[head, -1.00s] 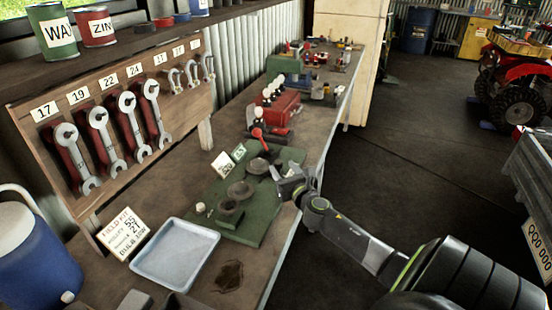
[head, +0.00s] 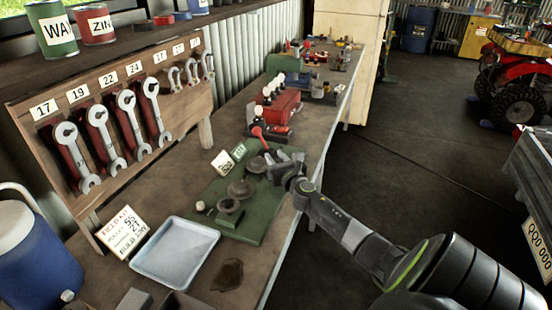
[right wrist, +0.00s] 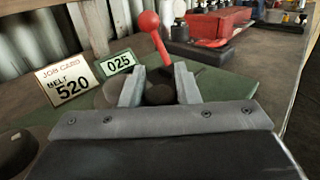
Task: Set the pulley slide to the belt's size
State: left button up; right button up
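A green base plate (head: 262,212) on the bench carries dark round pulleys (head: 229,205) and a lever with a red knob (head: 257,131), also seen in the right wrist view (right wrist: 148,22). My right gripper (head: 272,163) is over the plate's far end. In the right wrist view its fingers (right wrist: 159,88) are apart, with a dark round knob (right wrist: 160,94) between them; contact is unclear. My left gripper is out of view.
A pale tray (head: 175,252) and a handwritten field kit card (head: 123,232) lie nearer on the bench. A wrench board (head: 110,130) stands at left. A red box (head: 282,108) and other items sit beyond the plate. Floor is open to the right.

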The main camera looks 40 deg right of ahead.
grip_shut()
jog(key=shift+w+d+b, duration=0.3)
jog(key=shift+w+d, duration=0.05)
jog(key=shift+d, duration=0.25)
jog(key=shift+w+d+b, duration=0.25)
jog(key=shift+w+d, duration=0.05)
jog(key=shift+d, duration=0.3)
jog(key=shift+w+d, duration=0.1)
jog(key=shift+d, duration=0.1)
jog(key=shift+a, duration=0.1)
jog(key=shift+o, duration=2.4)
grip_release()
